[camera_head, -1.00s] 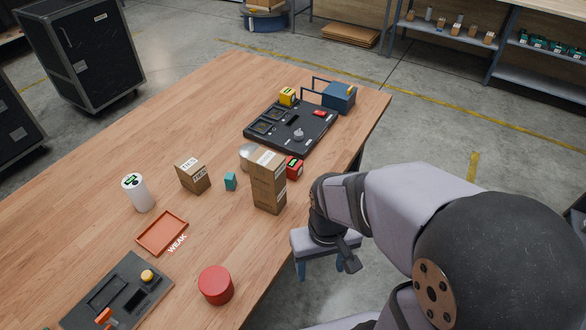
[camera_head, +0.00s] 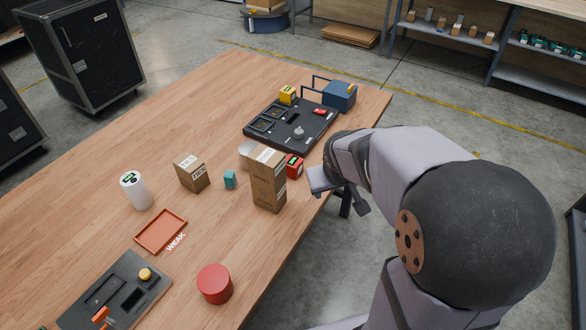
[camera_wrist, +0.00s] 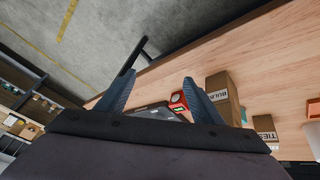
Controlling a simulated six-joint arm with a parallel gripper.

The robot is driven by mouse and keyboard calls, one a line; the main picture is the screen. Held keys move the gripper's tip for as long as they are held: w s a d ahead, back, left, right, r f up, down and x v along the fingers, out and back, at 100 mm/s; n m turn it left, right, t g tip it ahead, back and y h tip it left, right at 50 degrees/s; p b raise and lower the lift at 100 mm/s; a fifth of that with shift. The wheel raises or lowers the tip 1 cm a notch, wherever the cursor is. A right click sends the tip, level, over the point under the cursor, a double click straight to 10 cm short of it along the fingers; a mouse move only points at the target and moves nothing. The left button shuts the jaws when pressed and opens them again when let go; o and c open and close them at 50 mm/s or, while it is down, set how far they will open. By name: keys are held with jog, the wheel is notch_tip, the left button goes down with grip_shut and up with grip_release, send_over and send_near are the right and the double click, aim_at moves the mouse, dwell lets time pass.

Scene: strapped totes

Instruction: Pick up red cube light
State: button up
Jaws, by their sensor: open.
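The red cube light (camera_head: 294,166) stands on the wooden table near its right edge, tucked behind and to the right of a tall brown box (camera_head: 268,182), which hides part of it. It also shows in the wrist view (camera_wrist: 178,101), close beside the right finger. My gripper (camera_wrist: 160,88) is open and empty, its two blue-grey fingers spread apart. In the head view my gripper is beside the table's right edge, right of the cube and apart from it; its fingers are not clearly visible there.
A white cylinder (camera_head: 247,154) stands behind the tall box. A black board (camera_head: 270,139) with a small red part lies beyond the cube. A smaller brown box (camera_head: 191,173), teal block (camera_head: 230,180) and red round canister (camera_head: 215,284) stand around.

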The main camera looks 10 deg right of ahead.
aim_at(300, 166)
jog(key=w+d+r+n+t+y+b, duration=0.15)
jog(key=w+t, duration=0.25)
jog(key=w, duration=0.6)
jog(key=w+d+n+t+y+b, duration=0.1)
jog(key=w+d+n+t+y, duration=0.2)
jog(key=w, duration=0.7)
jog(key=s+a+f+n+y+b, duration=0.25)
jog(key=s+a+n+y, duration=0.2)
jog(key=y, duration=0.65)
jog(key=shift+t+h, duration=0.25)
jog(key=shift+t, duration=0.05)
notch_tip(300, 166, down, 10)
jog(key=shift+f, duration=0.2)
jog(key=shift+r+p+x, duration=0.15)
jog(key=shift+p+x, duration=0.7)
jog(key=shift+x, duration=0.8)
jog(key=shift+r+p+x, duration=0.15)
jog(key=shift+p+x, duration=0.65)
jog(key=shift+x, duration=0.85)
jog(key=shift+w+a+f, duration=0.1)
jog(key=shift+a, duration=0.3)
jog(key=c, duration=1.3)
